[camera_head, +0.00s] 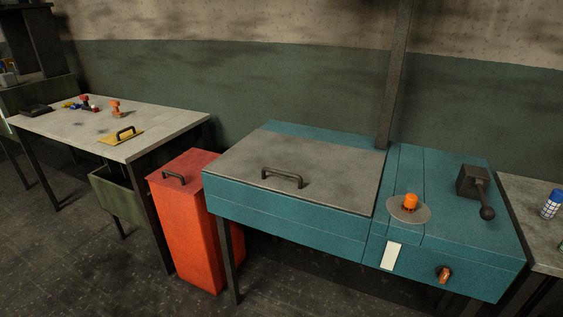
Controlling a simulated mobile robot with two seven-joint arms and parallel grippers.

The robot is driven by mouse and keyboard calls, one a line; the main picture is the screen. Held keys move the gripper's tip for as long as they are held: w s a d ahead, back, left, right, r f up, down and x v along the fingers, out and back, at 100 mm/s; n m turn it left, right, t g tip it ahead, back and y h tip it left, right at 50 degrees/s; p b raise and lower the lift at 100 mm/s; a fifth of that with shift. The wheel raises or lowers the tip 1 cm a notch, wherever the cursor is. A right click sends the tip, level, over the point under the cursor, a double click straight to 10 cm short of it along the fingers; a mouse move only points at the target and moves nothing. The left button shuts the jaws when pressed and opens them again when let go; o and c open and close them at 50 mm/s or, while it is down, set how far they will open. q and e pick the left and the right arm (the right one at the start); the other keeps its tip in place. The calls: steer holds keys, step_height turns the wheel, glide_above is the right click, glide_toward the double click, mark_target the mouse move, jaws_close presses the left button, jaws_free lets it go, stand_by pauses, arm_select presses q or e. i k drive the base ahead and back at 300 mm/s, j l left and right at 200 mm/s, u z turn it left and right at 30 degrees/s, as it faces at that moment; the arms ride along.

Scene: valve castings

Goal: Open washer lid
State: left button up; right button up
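The washer (290,228) is a blue box on legs in the middle and right of the view. Its grey lid (330,170) lies flat and closed on top of the left part. A dark bar handle (282,176) is fixed near the lid's front edge. Neither of my grippers shows in the head view.
A red bin (190,235) with a handle stands just left of the washer. A grey worktable (165,120) with small parts is at the left. An orange knob (410,202) and a dark lever (480,190) stand on the washer's right part. Dark floor is open in front.

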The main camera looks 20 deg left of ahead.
mark_target(347, 178)
steer(key=i+j, duration=0.15)
steer(key=j, duration=0.2)
steer(key=i+j, duration=0.15)
steer(key=j, duration=0.25)
steer(key=i+j, duration=0.15)
steer(key=j, duration=0.2)
steer(key=i+j, duration=0.15)
steer(key=j, duration=0.2)
